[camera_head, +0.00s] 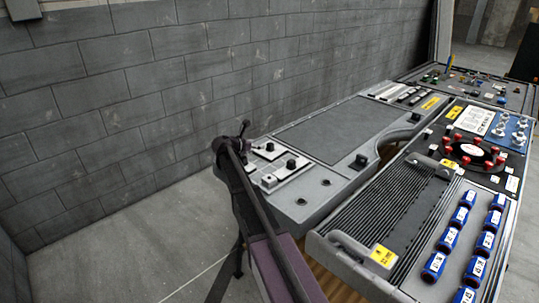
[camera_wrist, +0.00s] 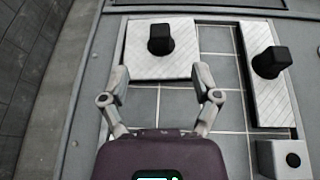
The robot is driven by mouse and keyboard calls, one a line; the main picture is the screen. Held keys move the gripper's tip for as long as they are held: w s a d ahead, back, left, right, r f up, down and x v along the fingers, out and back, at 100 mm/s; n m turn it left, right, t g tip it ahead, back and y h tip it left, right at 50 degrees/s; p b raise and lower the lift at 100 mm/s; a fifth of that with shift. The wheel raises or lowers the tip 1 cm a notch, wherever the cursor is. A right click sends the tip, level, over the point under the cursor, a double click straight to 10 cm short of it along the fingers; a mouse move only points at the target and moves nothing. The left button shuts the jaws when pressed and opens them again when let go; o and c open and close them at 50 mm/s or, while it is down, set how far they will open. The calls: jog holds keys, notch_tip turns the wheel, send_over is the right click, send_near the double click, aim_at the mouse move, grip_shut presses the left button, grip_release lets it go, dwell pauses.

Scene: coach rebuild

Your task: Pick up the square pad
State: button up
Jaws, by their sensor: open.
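The square pad (camera_wrist: 183,62) is a pale, streaked plate with a black knob (camera_wrist: 160,39) standing on it. It lies flat in a tiled tray at the top of the wrist view, and in the head view it shows on the console's near end (camera_head: 259,152). My gripper (camera_wrist: 160,76) is open and empty. Its two fingers are spread to either side of the pad's near edge, with the knob beyond the fingertips and roughly centred between them. I cannot tell the fingers' height above the pad. In the head view my arm partly covers this corner.
A long pad (camera_wrist: 264,102) with a black knob lies right of the square one, with a small knobbed block (camera_wrist: 284,161) below it. The grey block wall (camera_head: 140,100) runs along the left. A ribbed console (camera_head: 385,215) with blue cylinders (camera_head: 434,266) stands right. Bare tiles (camera_wrist: 215,95) separate the pads.

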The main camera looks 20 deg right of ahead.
aim_at(268, 145)
jog(key=shift+b+x, duration=0.65)
jog(key=shift+x, duration=1.7)
jog(key=shift+w+d, duration=0.1)
jog(key=b+x, duration=0.1)
jog(key=x, duration=0.1)
jog(key=b+x, duration=0.1)
jog(key=x, duration=0.1)
jog(key=shift+f, duration=0.35)
jog(key=shift+w+d+f, duration=0.1)
jog(key=shift+d, duration=0.25)
grip_shut()
